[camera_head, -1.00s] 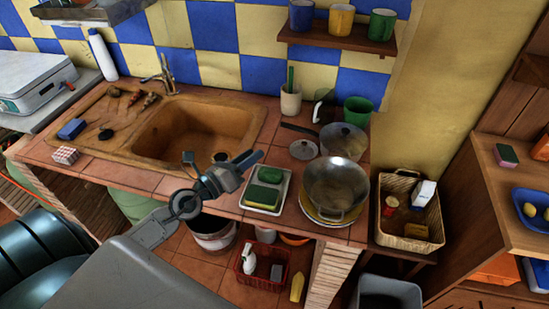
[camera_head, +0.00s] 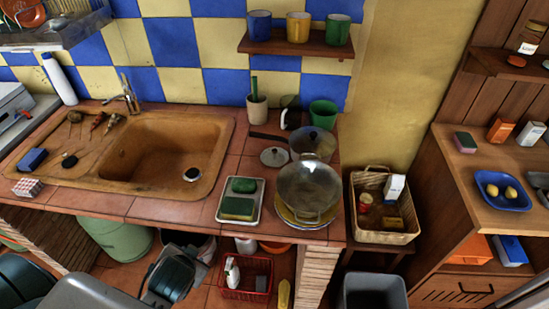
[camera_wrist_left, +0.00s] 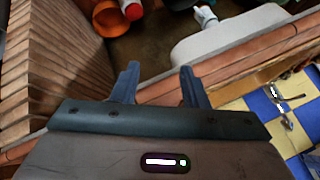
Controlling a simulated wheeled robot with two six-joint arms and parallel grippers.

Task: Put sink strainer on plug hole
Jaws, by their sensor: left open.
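The brown sink (camera_head: 130,181) is set into the tiled counter. A round plug hole with a pale rim (camera_head: 192,174) shows at the basin's right side; I cannot tell whether a strainer lies in it. A small round black disc (camera_head: 69,160) lies on the drainboard at left, perhaps the sink strainer. My left arm is low in front of the counter in the head view, its fingertips not clear there. In the left wrist view my left gripper (camera_wrist_left: 160,88) is open, with nothing between its fingers. My right gripper is out of view.
A blue sponge (camera_head: 32,160) and a checked box (camera_head: 27,188) sit at the counter's left. A tray with green sponges (camera_head: 240,201) and a large pan (camera_head: 310,188) stand at right. A red basket (camera_head: 247,278) is below. The basin is mostly clear.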

